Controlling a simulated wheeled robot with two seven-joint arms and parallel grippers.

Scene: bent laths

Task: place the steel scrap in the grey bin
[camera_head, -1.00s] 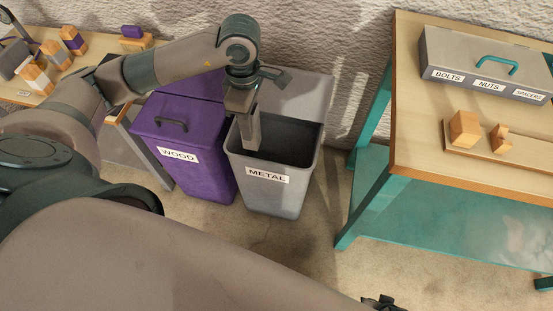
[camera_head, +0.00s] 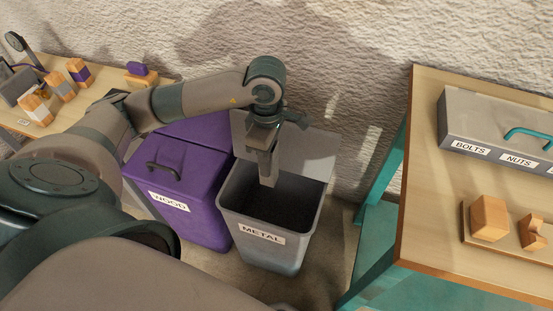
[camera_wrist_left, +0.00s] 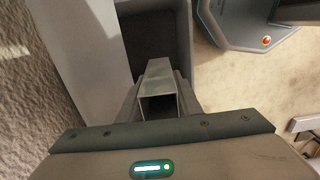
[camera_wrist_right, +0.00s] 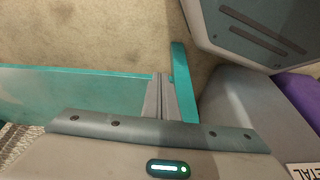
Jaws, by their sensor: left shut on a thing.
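The steel scrap, a short square hollow grey tube (camera_head: 268,170), hangs upright from my left gripper (camera_head: 264,147), which is shut on it. The scrap is over the open mouth of the grey bin (camera_head: 275,252) labelled METAL, towards its back left. In the left wrist view, the scrap (camera_wrist_left: 158,88) sits between the fingers with the dark bin interior (camera_wrist_left: 155,40) beyond it. Whether its lower end is below the rim is hard to tell. My right gripper (camera_wrist_right: 160,95) is shut and empty in the right wrist view, near a teal bench; its fingers are not visible in the head view.
The grey lid (camera_head: 305,152) stands open behind the bin. A closed purple WOOD bin (camera_head: 180,200) is beside it on the left. A bench (camera_head: 430,210) with a labelled grey box (camera_head: 500,130) and wooden blocks is at right. Another table with blocks is at left.

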